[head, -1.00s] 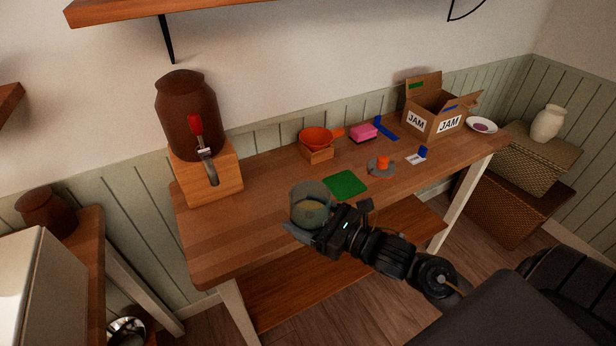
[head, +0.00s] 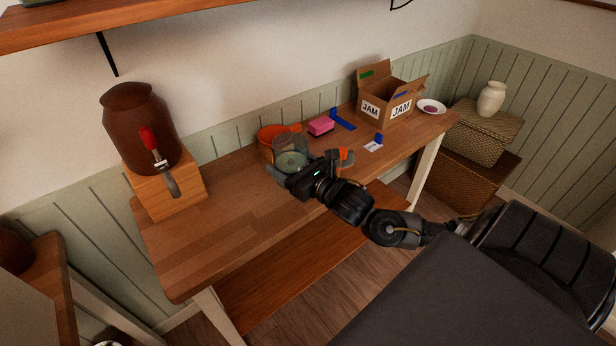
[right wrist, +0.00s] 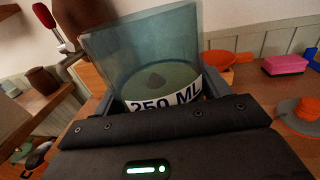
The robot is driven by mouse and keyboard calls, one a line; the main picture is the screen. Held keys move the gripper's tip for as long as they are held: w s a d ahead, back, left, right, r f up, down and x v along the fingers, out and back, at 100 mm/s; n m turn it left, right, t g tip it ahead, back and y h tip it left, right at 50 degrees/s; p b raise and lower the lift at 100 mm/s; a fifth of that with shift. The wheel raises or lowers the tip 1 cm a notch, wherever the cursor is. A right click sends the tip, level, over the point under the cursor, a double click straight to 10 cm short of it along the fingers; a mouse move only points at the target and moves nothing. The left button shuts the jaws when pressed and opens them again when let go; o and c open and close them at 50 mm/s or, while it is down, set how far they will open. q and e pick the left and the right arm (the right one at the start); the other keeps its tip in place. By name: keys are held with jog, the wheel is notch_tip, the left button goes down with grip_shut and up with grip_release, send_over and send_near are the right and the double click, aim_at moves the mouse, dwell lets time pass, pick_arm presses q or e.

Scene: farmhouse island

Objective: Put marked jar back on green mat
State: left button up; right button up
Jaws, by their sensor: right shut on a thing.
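The marked jar is a clear glass jar (head: 290,143) with a white band reading "250 ML" in the right wrist view (right wrist: 165,101). My right gripper (head: 288,172) is shut on the jar and holds it upright over the middle of the table. The green mat's outline is hidden behind the jar and my gripper. Green shows through the jar's glass in both views. I cannot tell whether the jar touches the mat or hangs just above it. My left gripper is not in view.
An orange funnel (head: 268,132) stands close behind the jar. A pink sponge (head: 320,126), blue bracket (head: 343,120) and JAM box (head: 388,103) stand to the right. A brown dispenser (head: 140,125) stands at left. The front left tabletop (head: 205,235) is clear.

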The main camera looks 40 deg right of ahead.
jog(key=w+d+f+p, duration=0.1)
jog(key=w+d+f, duration=0.1)
jog(key=d, duration=0.1)
jog(key=w+d+f+p, duration=0.2)
jog(key=w+d+f, duration=0.1)
jog(key=d, duration=0.1)
jog(key=w+d+f+p, duration=0.1)
jog(key=w+d+f, duration=0.1)
jog(key=d+f, duration=0.1)
jog(key=shift+w+d+f, duration=0.1)
jog(key=shift+w+d, duration=0.15)
jog(key=shift+d, duration=0.05)
jog(key=shift+w+d+f+p, duration=0.15)
jog(key=shift+d+f+p, duration=0.1)
jog(key=shift+f, duration=0.2)
jog(key=shift+w+d+f+p, duration=0.15)
jog(key=shift+d+f, duration=0.1)
jog(key=shift+f, duration=0.2)
notch_tip(320, 180, down, 3)
jog(key=shift+r, duration=0.15)
jog(key=o, duration=1.4)
jog(key=shift+f, duration=0.25)
jog(key=shift+s, duration=0.1)
